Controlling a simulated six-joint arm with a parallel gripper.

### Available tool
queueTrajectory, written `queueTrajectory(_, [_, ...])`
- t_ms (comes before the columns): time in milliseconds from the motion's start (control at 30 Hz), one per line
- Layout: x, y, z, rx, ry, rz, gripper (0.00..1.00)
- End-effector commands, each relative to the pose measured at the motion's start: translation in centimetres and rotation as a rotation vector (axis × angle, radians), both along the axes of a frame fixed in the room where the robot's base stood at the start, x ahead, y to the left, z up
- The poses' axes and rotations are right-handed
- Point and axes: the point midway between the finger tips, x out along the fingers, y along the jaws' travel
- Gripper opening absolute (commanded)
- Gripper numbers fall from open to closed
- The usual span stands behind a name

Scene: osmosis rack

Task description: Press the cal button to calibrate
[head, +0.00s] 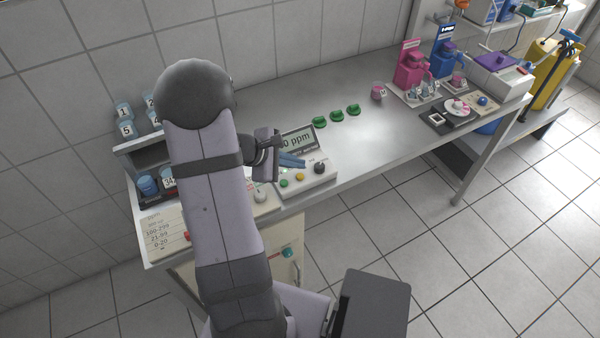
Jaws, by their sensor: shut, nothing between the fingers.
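A meter (306,183) with a tilted display (299,141) stands on the bench in the head view. The display reads "0 ppm" at its visible end; its left part is hidden by my arm. On its sloped front are a green button (284,183), a yellow button (300,177) and a black knob (320,168). Any labels are too small to read, so I cannot tell which is the cal button. My gripper (301,163), with blue fingers, is shut and empty. It appears over the meter between display and buttons; I cannot tell whether it touches.
A white-grey knob or cup (260,195) is left of the meter. Several green pieces (337,115) lie behind it. A rack of numbered blue containers (147,185) and a printed sheet (160,230) are at left. Pink (411,66) and blue (446,60) dispensers stand far right.

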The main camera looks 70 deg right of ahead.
Motion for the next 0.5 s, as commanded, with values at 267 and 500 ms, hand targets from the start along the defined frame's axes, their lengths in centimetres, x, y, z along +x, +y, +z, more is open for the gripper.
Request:
queueTrajectory(267, [0.0, 0.0, 2.9, -0.001, 0.000, 0.000, 0.00])
queueTrajectory(500, [0.0, 0.0, 3.4, 0.000, 0.001, 0.001, 0.00])
